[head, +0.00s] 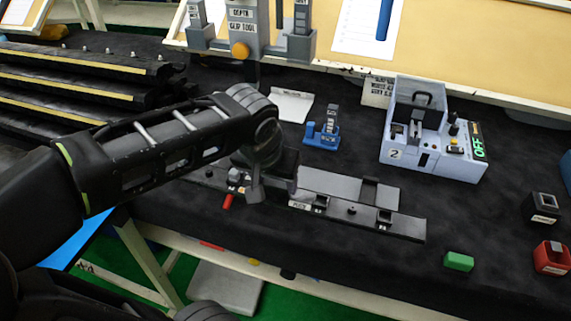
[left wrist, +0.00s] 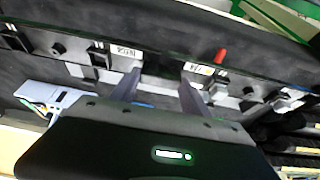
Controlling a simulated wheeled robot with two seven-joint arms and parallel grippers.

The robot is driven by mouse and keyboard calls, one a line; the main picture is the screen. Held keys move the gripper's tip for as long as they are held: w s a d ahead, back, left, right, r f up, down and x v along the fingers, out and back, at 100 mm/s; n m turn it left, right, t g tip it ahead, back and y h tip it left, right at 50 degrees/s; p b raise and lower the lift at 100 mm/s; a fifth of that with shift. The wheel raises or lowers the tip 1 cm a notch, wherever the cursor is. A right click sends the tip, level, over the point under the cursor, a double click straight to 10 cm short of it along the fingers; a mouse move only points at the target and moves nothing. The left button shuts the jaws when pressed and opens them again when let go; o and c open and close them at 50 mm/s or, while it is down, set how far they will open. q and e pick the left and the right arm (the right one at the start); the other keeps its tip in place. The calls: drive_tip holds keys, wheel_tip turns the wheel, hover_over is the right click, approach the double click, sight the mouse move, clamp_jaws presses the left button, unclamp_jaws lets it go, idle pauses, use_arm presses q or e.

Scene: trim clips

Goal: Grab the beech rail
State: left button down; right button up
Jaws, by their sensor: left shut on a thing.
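The rail that I take for the beech rail (head: 352,211) lies along the front of the black table. It is long and dark, with small clips, pegs and white labels along it; the label wording is hard to read. My left gripper (head: 274,190) comes down over its middle-left part and is shut on it. In the left wrist view the two fingers (left wrist: 162,80) reach the rail (left wrist: 98,50) between two white labels. The stretch of rail under the gripper is hidden in the head view. My right gripper is not in view.
A blue clip stand (head: 323,133) and a grey box machine (head: 430,145) stand behind the rail. A green block (head: 459,261) and a red box (head: 552,257) lie at front right. Dark strips (head: 80,85) are stacked at left. The table's front edge is close to the rail.

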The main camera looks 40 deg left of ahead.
sight(267, 200)
use_arm(q)
drive_tip(key=s, duration=0.1)
drive_tip(key=s+d, duration=0.1)
drive_tip(key=s, duration=0.2)
drive_tip(key=shift+s+d+b, duration=0.3)
drive_tip(key=shift+s+d, duration=0.05)
idle(0.4)
